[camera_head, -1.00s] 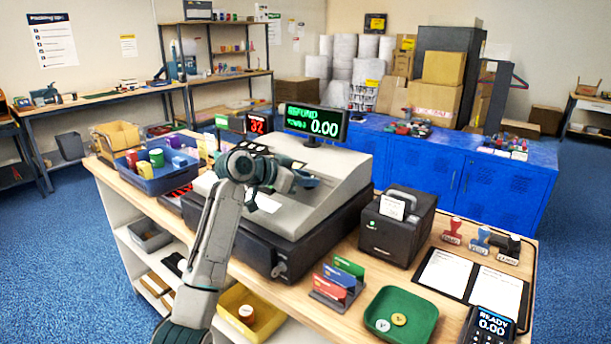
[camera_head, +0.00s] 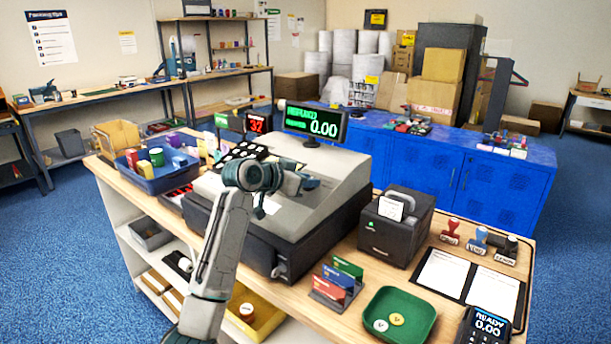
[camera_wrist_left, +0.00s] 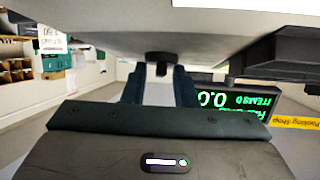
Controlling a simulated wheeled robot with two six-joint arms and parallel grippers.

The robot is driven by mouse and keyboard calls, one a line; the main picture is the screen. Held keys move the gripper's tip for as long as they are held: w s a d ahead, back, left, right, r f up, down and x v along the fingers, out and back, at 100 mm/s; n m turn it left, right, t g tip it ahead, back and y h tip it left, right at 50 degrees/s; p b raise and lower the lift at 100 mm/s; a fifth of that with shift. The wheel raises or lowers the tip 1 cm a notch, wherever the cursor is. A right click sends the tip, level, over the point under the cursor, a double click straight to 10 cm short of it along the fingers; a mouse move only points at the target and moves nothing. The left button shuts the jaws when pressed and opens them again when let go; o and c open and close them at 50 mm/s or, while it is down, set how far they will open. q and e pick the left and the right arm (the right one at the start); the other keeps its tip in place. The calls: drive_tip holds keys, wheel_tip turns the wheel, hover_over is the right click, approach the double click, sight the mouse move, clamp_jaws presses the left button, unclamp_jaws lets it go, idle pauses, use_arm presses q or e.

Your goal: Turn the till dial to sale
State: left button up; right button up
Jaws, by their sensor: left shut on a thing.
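The grey till (camera_head: 335,165) stands on the wooden counter. Its pole display (camera_head: 314,122) reads REFUND and 0.00 in green; it also shows upside down in the left wrist view (camera_wrist_left: 240,100). My left gripper (camera_head: 305,183) is at the till's sloped top. In the left wrist view its two fingers (camera_wrist_left: 158,82) are shut on a small dark knob, the till dial (camera_wrist_left: 158,58), under the grey till body. In the head view the gripper hides the dial and its markings. My right gripper is in neither view.
A blue bin (camera_head: 156,175) of coloured rolls is left of the till. A black printer (camera_head: 397,225), card rack (camera_head: 337,283), green tray (camera_head: 400,314) and card reader (camera_head: 484,325) are to the right. A red 32 display (camera_head: 257,122) stands behind the till.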

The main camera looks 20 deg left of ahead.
use_arm(q)
drive_tip(key=n+y+p, duration=0.1)
drive_tip(key=n+t+y+p, duration=0.1)
drive_tip(key=n+y+p, duration=0.2)
drive_tip(key=n+p, duration=0.1)
drive_tip(key=shift+s+d+r+t, duration=0.1)
drive_tip(key=shift+d+r+t, duration=0.1)
drive_tip(key=shift+d+t, duration=0.1)
drive_tip(key=shift+a+f+n+y+p, duration=0.1)
drive_tip(key=shift+f+n+y+p, duration=0.1)
drive_tip(key=shift+n+y+p, duration=0.85)
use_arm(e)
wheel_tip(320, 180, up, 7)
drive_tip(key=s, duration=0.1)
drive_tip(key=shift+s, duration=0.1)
use_arm(q)
drive_tip(key=o, duration=0.6)
drive_tip(key=shift+b, duration=0.3)
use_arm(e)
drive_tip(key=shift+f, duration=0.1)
